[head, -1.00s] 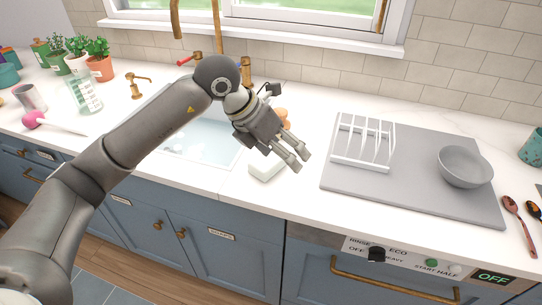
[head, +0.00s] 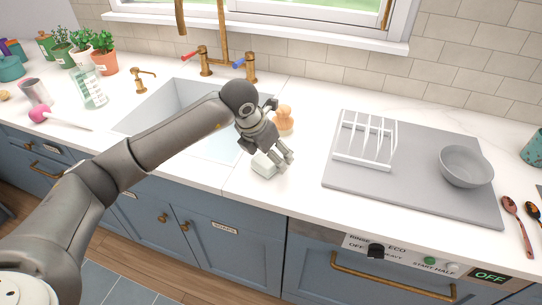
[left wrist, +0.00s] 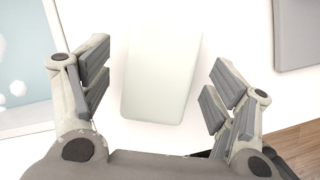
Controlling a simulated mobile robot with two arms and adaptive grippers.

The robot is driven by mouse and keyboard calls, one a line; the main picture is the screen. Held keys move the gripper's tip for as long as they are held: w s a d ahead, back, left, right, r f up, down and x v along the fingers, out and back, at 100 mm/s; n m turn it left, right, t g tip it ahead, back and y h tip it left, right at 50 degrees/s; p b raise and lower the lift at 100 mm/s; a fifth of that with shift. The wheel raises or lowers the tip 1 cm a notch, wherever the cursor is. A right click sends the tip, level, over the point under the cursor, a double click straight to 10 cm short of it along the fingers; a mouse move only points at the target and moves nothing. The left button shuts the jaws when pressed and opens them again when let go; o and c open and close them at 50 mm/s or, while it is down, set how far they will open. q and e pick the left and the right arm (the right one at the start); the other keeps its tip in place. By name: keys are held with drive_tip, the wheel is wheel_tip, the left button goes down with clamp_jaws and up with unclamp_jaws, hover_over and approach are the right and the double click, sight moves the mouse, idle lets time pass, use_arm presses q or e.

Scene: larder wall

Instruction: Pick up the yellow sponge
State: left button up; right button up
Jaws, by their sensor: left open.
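A pale, off-white block with rounded corners (head: 264,165) lies flat on the white counter, just right of the sink. No clearly yellow sponge shows; this block looks whitish with at most a faint tint. My left gripper (head: 285,161) is above the block, its fingers pointing down and partly covering it in the head view. In the left wrist view the block (left wrist: 162,72) lies between the two spread fingers of my left gripper (left wrist: 160,75), with a gap on each side. The gripper is open and empty. My right gripper is in no view.
The sink (head: 165,108) is to the left, with a brass tap (head: 222,60) behind. A tan-orange object (head: 285,117) stands just behind the gripper. A grey mat (head: 400,194) with a white rack (head: 362,158) and grey bowl (head: 466,168) lies to the right.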

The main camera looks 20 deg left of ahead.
use_arm(q)
drive_tip(key=shift+w+d+f, duration=0.15)
drive_tip(key=shift+w+f, duration=0.05)
drive_tip(key=shift+f, duration=0.35)
drive_tip(key=shift+f+b, duration=0.25)
drive_tip(key=shift+b, duration=0.15)
drive_tip(key=shift+c, duration=0.4)
drive_tip(key=shift+c, duration=1.2)
drive_tip(key=shift+s, duration=0.15)
drive_tip(key=c, duration=0.7)
